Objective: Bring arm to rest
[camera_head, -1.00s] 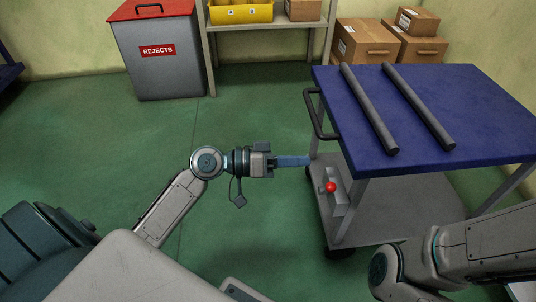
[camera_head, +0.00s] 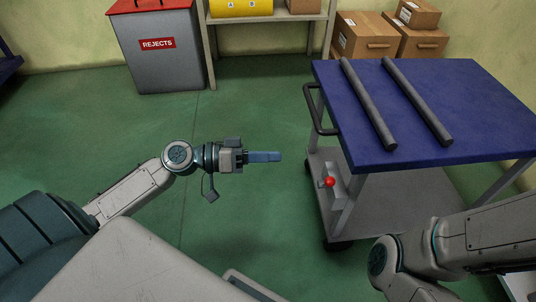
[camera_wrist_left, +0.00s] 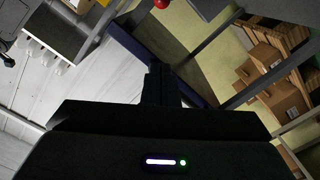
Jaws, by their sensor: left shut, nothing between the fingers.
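My left arm reaches in from the left in the head view. Its gripper (camera_head: 280,157) is shut and empty, held over the green floor to the left of the cart and apart from it. In the left wrist view the dark fingers (camera_wrist_left: 160,84) are together with nothing between them. My right arm shows at the lower right of the head view, but its gripper is out of view.
A cart with a blue top (camera_head: 480,100) stands at the right and carries two dark sticks (camera_head: 368,103) (camera_head: 417,100). A red knob (camera_head: 329,182) sits low on its frame. A grey rejects bin (camera_head: 160,60) stands at the back. Cardboard boxes (camera_head: 365,38) are behind the cart. Green floor is clear around my left gripper.

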